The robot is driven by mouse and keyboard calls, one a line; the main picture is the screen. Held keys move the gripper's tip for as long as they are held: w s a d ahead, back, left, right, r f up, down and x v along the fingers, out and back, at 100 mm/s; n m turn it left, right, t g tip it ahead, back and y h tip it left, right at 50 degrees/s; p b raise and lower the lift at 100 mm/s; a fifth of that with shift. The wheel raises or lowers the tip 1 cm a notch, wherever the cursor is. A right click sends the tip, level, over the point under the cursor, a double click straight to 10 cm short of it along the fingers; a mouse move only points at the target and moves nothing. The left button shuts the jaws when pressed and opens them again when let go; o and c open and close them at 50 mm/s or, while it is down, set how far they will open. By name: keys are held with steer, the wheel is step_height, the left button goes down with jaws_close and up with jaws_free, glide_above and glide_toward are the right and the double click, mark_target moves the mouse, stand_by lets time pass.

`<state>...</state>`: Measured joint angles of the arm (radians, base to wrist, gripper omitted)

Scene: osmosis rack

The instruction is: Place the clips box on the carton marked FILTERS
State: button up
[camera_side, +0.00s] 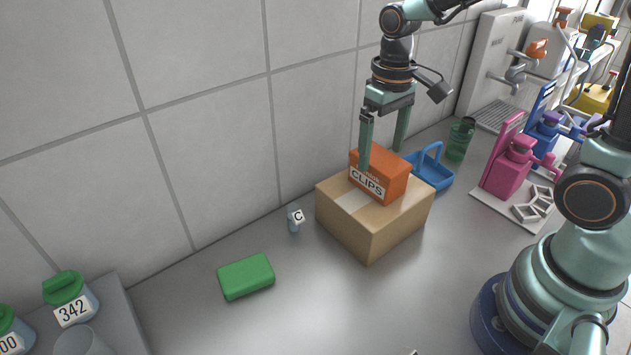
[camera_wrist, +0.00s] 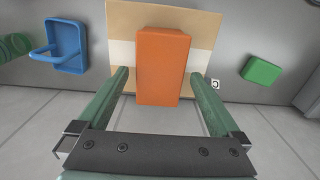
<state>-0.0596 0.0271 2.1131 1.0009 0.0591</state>
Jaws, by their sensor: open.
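The orange clips box (camera_side: 383,177), labelled CLIPS, rests on top of a brown cardboard carton (camera_side: 372,236) with a pale tape strip. No FILTERS marking shows on the carton faces in view. My gripper (camera_side: 382,160) is open, with one finger on each side of the clips box. In the wrist view my gripper's fingers (camera_wrist: 160,85) stand apart, with gaps between them and the box sides.
A green block (camera_side: 246,276) and a small item marked C (camera_side: 295,219) lie to the left. Pink and blue bottles stand at right. The tiled wall is close behind.

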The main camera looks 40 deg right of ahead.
mark_target(380, 158)
step_height(380, 158, up, 6)
steer(key=shift+f, duration=0.2)
steer(key=shift+s+r, duration=0.15)
steer(key=shift+r, duration=0.35)
steer(key=shift+s+d+r+t, duration=0.35)
steer(key=shift+s+t, duration=0.5)
steer(key=shift+t, duration=0.1)
steer(key=shift+s+d+r+t, duration=0.3)
steer(key=shift+s+t, duration=0.5)
steer(key=shift+t, duration=0.1)
steer(key=shift+s+d+r+t, duration=0.35)
steer(key=shift+s+t, duration=0.5)
steer(key=shift+t, duration=0.1)
